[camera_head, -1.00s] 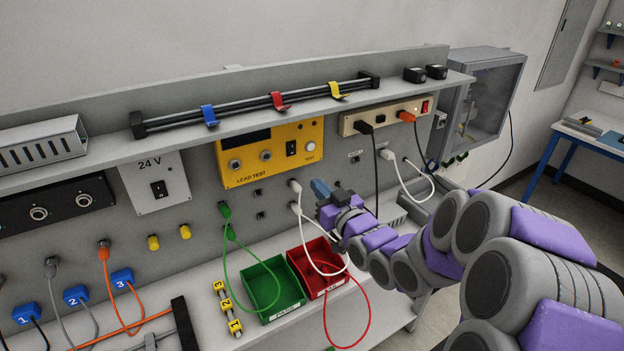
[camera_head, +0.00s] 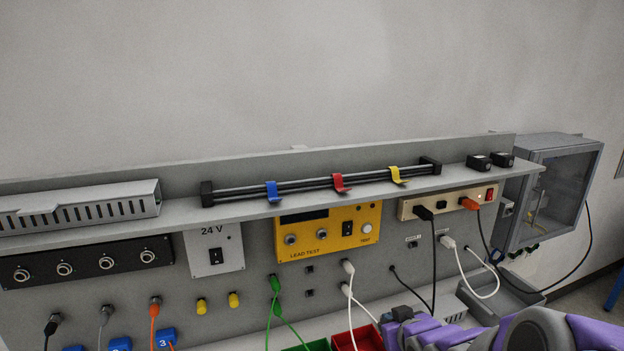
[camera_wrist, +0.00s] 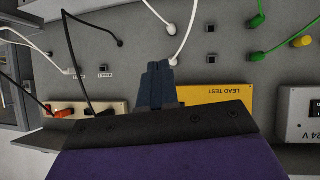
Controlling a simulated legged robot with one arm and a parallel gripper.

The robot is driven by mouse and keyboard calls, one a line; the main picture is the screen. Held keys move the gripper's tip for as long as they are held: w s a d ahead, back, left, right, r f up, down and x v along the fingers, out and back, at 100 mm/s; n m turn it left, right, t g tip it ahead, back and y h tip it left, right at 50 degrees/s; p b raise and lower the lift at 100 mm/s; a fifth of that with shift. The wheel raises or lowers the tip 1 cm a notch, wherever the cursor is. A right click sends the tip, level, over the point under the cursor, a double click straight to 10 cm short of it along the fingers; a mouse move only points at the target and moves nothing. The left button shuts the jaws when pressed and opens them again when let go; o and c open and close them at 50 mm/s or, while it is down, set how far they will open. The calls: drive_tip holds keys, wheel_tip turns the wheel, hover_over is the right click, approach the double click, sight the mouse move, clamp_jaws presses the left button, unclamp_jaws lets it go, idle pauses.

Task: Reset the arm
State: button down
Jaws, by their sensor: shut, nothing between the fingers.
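My gripper (camera_wrist: 158,66) shows in the wrist view with its two blue-grey fingers together and nothing between them. It points at the grey panel, beside a white plug and cable (camera_wrist: 173,60); I cannot tell the gap to them. In the head view my purple and grey arm is low at the bottom right, in front of the panel's lower edge. The fingers are hard to make out there. The yellow lead test box (camera_head: 329,232) is on the panel, up and left of my arm. Its face also shows upside down in the wrist view (camera_wrist: 222,94).
A shelf (camera_head: 400,186) with blue, red and yellow clips on a rail juts out above the panel. A green cable (camera_head: 275,285) hangs to the left. A red bin (camera_head: 368,340) sits below.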

drive_tip(key=s+a+m+g, duration=0.1)
drive_tip(key=s+g, duration=0.5)
drive_tip(key=s, duration=1.2)
drive_tip(key=s+a+m+g+h, duration=0.1)
drive_tip(key=s+a+g, duration=0.2)
drive_tip(key=s, duration=1.5)
drive_tip(key=g, duration=0.4)
drive_tip(key=shift+f+m, duration=0.15)
drive_tip(key=shift+m, duration=0.25)
drive_tip(key=shift+s, duration=0.1)
